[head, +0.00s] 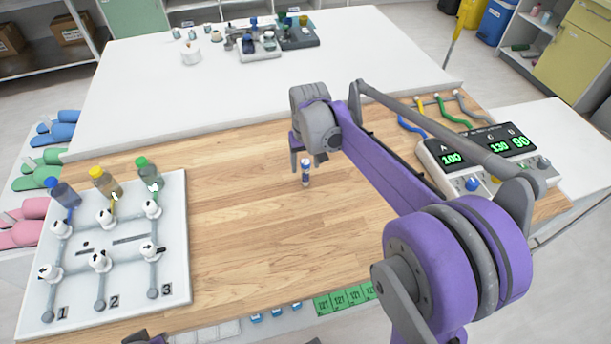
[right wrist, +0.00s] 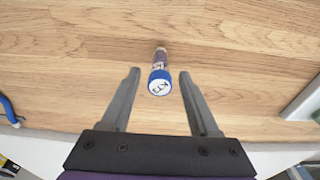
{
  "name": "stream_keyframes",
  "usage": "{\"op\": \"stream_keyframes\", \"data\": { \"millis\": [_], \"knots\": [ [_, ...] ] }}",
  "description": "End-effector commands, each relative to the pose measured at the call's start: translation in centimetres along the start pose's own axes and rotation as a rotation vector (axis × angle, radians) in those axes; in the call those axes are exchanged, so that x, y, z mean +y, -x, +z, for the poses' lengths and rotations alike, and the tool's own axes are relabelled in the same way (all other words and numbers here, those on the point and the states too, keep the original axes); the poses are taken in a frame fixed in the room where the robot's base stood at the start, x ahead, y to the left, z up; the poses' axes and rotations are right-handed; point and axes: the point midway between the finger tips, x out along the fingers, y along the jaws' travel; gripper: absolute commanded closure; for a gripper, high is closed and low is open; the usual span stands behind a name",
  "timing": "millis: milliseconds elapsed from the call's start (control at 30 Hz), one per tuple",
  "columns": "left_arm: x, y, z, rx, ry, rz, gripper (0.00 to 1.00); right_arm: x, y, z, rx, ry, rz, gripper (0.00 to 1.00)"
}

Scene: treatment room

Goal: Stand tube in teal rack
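A small tube (head: 305,172) with a blue cap and a printed label stands upright on the wooden worktop. In the right wrist view the tube (right wrist: 160,82) shows from above, its marked white cap top facing the camera. My right gripper (head: 302,160) is open, fingers pointing down at the tube. In the right wrist view the cap appears between the two fingertips (right wrist: 159,76), with a gap on each side. I cannot pick out a teal rack with certainty. My left gripper does not show clearly.
A white valve board (head: 125,250) with several coloured bottles stands at left. A monitor box (head: 480,155) with green digits stands at right. Green numbered tiles (head: 340,300) line the front edge. Trays of small items (head: 262,54) stand on the far white table. The wood mid-left is clear.

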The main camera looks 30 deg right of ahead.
Motion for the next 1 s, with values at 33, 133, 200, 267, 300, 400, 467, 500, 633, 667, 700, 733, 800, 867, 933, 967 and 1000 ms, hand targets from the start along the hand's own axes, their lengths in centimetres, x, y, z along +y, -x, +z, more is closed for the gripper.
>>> {"op": "stream_keyframes", "data": {
  "millis": [33, 133, 200, 267, 300, 400, 467, 500, 633, 667, 700, 733, 800, 867, 933, 967, 1000],
  "knots": [
    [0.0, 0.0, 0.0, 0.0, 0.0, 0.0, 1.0, 0.0, 0.0, 0.0, 0.0, 0.0, 0.0, 0.49],
    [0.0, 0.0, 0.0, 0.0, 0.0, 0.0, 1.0, 0.0, 0.0, 0.0, 0.0, 0.0, 0.0, 0.68],
    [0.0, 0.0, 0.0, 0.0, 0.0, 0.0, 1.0, 0.0, 0.0, 0.0, 0.0, 0.0, 0.0, 0.8],
    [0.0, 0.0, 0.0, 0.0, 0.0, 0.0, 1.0, 0.0, 0.0, 0.0, 0.0, 0.0, 0.0, 0.91],
    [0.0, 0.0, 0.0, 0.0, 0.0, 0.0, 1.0, 0.0, 0.0, 0.0, 0.0, 0.0, 0.0, 0.98],
    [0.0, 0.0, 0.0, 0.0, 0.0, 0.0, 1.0, 0.0, 0.0, 0.0, 0.0, 0.0, 0.0, 1.0],
    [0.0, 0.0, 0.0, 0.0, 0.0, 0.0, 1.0, 0.0, 0.0, 0.0, 0.0, 0.0, 0.0, 1.0],
    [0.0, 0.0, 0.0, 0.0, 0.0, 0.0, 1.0, 0.0, 0.0, 0.0, 0.0, 0.0, 0.0, 1.0],
    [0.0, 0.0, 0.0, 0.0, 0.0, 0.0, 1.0, 0.0, 0.0, 0.0, 0.0, 0.0, 0.0, 1.0],
    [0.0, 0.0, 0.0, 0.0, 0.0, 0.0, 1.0, 0.0, 0.0, 0.0, 0.0, 0.0, 0.0, 1.0],
    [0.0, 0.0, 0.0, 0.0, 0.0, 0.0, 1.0, 0.0, 0.0, 0.0, 0.0, 0.0, 0.0, 1.0],
    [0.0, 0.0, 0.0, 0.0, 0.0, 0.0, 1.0, 0.0, 0.0, 0.0, 0.0, 0.0, 0.0, 1.0],
    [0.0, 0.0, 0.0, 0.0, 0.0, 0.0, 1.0, 0.0, 0.2, 0.0, 0.0, 0.0, 0.0, 1.0],
    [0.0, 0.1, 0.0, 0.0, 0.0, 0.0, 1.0, 0.0, 0.6, -0.1, 0.0, 0.0, 0.0, 1.0],
    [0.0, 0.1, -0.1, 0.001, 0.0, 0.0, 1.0, 0.0, 1.5, -0.2, 0.0, 0.0, 0.0, 1.0],
    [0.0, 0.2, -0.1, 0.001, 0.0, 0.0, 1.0, 0.0, 2.0, -0.2, 0.0, 0.0, 0.0, 1.0],
    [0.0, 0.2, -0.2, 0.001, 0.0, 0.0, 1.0, 0.0, 2.8, -0.3, 0.0, 0.0, 0.0, 1.0]
  ]
}}
